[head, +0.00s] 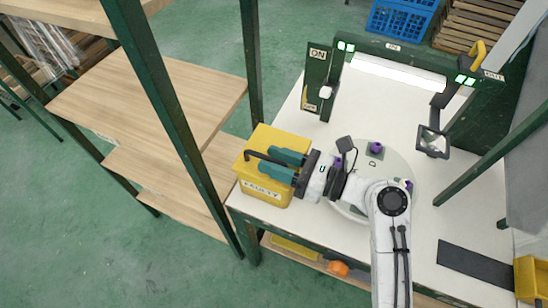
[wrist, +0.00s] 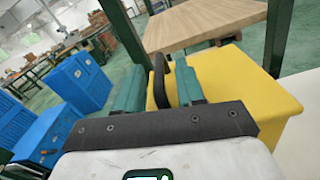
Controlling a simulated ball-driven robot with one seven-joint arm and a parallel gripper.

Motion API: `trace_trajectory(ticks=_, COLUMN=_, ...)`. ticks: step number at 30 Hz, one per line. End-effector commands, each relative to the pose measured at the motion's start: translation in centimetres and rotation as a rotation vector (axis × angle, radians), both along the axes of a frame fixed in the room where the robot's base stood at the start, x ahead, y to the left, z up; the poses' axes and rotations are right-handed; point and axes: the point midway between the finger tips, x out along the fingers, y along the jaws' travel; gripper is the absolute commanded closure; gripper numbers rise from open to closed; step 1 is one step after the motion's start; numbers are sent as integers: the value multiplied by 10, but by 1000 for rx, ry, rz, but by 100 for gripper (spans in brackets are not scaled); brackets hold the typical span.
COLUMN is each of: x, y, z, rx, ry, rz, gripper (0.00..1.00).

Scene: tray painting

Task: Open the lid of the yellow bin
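The yellow bin (head: 264,137) stands at the left end of the white worktop, its labelled front toward the lower side of the head view. Its lid looks shut, with a black bar handle (head: 252,154) on top. My gripper (head: 268,161) is over the lid, reaching in from the right with teal fingers. In the wrist view the bin (wrist: 245,85) fills the right side. The handle (wrist: 160,82) shows between my gripper's two fingers (wrist: 160,75), which stand apart with narrow gaps to it. I see no firm grip on it.
A green post and wooden shelves (head: 150,90) stand close left of the bin. A round white turntable (head: 385,160) with purple-topped parts lies right of it. A green frame with lamps (head: 400,65) and a square-headed device (head: 433,140) stand behind. Blue crates (head: 402,16) are on the floor.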

Motion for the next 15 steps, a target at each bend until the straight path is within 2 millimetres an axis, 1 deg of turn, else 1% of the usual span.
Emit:
trace_trajectory(ticks=4, x=2, y=6, z=0, rx=0, ry=0, rz=0, gripper=62)
trace_trajectory(ticks=11, x=2, y=6, z=0, rx=-1, ry=0, rz=0, gripper=62)
trace_trajectory(ticks=15, x=2, y=6, z=0, rx=-1, ry=-1, rz=0, gripper=73)
